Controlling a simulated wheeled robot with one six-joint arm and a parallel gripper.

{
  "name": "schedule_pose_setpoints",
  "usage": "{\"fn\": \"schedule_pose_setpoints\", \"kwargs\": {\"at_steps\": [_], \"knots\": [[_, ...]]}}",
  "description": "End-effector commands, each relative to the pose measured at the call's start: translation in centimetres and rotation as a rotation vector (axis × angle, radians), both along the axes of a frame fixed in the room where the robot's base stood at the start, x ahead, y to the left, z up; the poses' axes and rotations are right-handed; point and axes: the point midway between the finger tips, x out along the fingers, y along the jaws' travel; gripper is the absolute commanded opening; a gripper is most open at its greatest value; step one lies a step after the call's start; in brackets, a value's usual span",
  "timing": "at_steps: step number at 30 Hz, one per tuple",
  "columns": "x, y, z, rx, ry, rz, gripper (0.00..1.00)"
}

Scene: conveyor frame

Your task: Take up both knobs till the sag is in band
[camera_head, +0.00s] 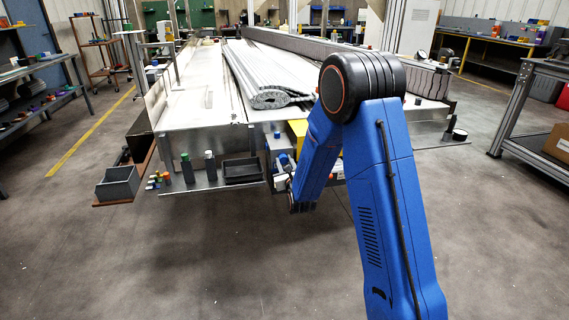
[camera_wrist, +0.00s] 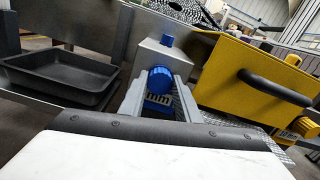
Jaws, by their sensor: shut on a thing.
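In the wrist view a blue ribbed knob (camera_wrist: 160,80) sits in front of a grey block (camera_wrist: 163,57). My gripper (camera_wrist: 159,88) has one grey finger on each side of this knob and is shut on it. A smaller blue piece (camera_wrist: 168,40) stands on top of the block. In the head view my gripper (camera_head: 284,170) is at the near end of the conveyor frame (camera_head: 200,130), partly behind my blue arm. The knob's contact faces are hidden by the fingers. I cannot make out a second take-up knob. The belt's sag is not readable here.
A yellow box (camera_wrist: 240,80) with a black handle is close on the right. A black tray (camera_wrist: 60,75) is close on the left. The floor in front is clear.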

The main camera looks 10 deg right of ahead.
Motion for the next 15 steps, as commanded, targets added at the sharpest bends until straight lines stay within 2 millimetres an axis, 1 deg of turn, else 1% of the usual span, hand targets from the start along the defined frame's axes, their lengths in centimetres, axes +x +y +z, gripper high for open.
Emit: {"fn": "schedule_pose_setpoints", "kwargs": {"at_steps": [2, 6, 7, 8, 15], "knots": [[-0.11, -0.12, -0.24, 0.048, 0.005, -0.002, 0.07], [-0.11, -0.11, -0.27, 0.056, 0.006, -0.002, 0.07], [-0.11, -0.11, -0.27, 0.055, 0.006, -0.002, 0.34], [-0.11, -0.11, -0.26, 0.055, 0.006, -0.002, 0.41], [-0.06, -0.05, -0.15, 0.053, 0.003, 0.0, 0.42]]}}
